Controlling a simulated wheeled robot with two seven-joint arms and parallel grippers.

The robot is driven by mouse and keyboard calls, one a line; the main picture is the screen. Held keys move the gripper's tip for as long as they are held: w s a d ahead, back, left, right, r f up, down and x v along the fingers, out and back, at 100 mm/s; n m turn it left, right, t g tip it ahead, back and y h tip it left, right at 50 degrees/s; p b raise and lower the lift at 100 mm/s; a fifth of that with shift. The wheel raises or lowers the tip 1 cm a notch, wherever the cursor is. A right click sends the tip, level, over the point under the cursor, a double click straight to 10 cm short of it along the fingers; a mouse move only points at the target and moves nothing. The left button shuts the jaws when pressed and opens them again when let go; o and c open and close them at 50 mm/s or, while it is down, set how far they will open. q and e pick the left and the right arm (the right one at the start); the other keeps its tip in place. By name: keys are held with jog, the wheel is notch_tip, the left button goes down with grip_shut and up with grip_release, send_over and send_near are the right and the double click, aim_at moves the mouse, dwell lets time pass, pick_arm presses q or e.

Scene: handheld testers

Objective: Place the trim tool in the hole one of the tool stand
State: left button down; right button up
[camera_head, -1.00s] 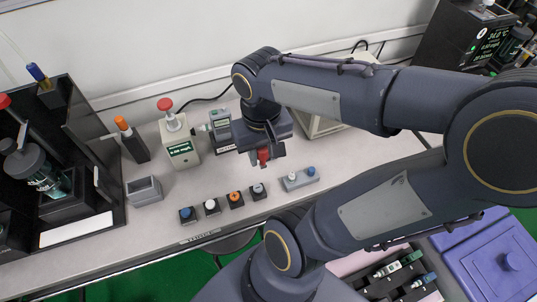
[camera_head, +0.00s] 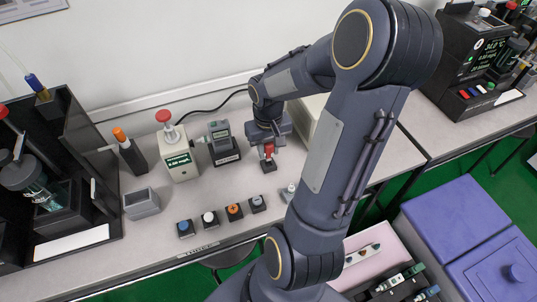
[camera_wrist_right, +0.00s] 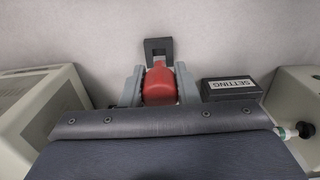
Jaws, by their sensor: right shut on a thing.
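The trim tool appears as a red-handled piece (camera_head: 269,149) in my right gripper (camera_head: 268,153), at the back middle of the bench. In the right wrist view the red handle (camera_wrist_right: 159,84) sits between the two grey fingers of my right gripper (camera_wrist_right: 158,86), which is shut on it. A small dark block with a square opening, seemingly the tool stand (camera_wrist_right: 158,43), shows just beyond the handle; it also shows below the handle in the head view (camera_head: 269,167). The tool's lower end is hidden, so I cannot tell whether it is in a hole. My left gripper is not in view.
A meter (camera_head: 222,142) on a dark base marked SETTING (camera_wrist_right: 230,88) stands close beside the gripper. A pale device with a red knob (camera_head: 178,155) stands left. Several small button blocks (camera_head: 209,219) line the front edge. A grey open box (camera_head: 141,203) stands left of them.

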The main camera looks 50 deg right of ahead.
aim_at(269, 156)
jog(key=shift+w+d+f, duration=0.1)
jog(key=shift+d+f, duration=0.05)
jog(key=shift+f, duration=1.55)
jog(key=shift+f+b, duration=0.1)
jog(key=shift+b, duration=0.2)
jog(key=shift+f, duration=0.15)
jog(key=o, duration=1.1)
jog(key=shift+c, duration=0.2)
